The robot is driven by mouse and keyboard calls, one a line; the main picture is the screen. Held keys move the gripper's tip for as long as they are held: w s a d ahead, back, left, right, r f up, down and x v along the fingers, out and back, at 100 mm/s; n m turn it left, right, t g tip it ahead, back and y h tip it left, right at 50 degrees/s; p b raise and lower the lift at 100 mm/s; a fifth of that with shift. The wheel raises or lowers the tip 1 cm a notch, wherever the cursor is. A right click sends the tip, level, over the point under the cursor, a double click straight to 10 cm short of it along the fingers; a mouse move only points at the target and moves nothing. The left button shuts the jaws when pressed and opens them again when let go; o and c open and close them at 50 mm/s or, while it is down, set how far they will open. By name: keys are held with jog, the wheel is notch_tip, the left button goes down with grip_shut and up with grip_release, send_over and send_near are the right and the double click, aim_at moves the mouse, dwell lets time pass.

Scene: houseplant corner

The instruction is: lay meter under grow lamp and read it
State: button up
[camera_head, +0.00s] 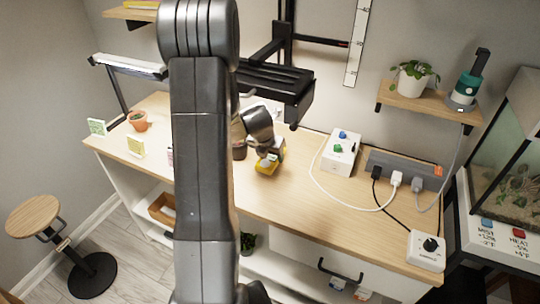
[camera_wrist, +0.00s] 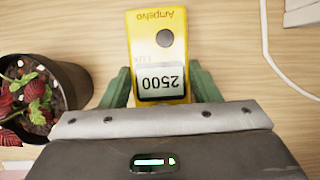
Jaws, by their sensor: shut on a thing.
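A yellow light meter (camera_wrist: 158,55) lies between my gripper's two green fingers (camera_wrist: 162,88) in the wrist view, its display reading 2500 lux, upside down there. My gripper (camera_head: 268,160) is shut on it. In the head view the meter (camera_head: 265,168) is at or just above the wooden tabletop; a gap cannot be told. A black lamp-like fixture (camera_head: 275,85) hangs above and behind it on a dark stand. A pale bar lamp (camera_head: 130,66) stands at the far left. I cannot tell which is the grow lamp.
A dark pot with a red-leaved plant (camera_wrist: 40,95) stands left of the meter in the wrist view. A white box with knobs (camera_head: 341,153), a power strip (camera_head: 405,170) and cables are to the right. A terracotta pot (camera_head: 138,121) stands left.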

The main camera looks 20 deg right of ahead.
jog(key=shift+s+a+f, duration=0.15)
jog(key=shift+f, duration=0.4)
jog(key=shift+f, duration=0.1)
jog(key=o, duration=1.1)
jog(key=shift+r, duration=0.4)
jog(key=s+a+b, duration=0.1)
jog(key=s+a, duration=0.1)
jog(key=a, duration=0.1)
jog(key=s+a+b, duration=0.1)
jog(key=s+a, duration=0.2)
jog(key=s+a+b, duration=0.1)
jog(key=s+a, duration=0.2)
jog(key=shift+a+r, duration=0.25)
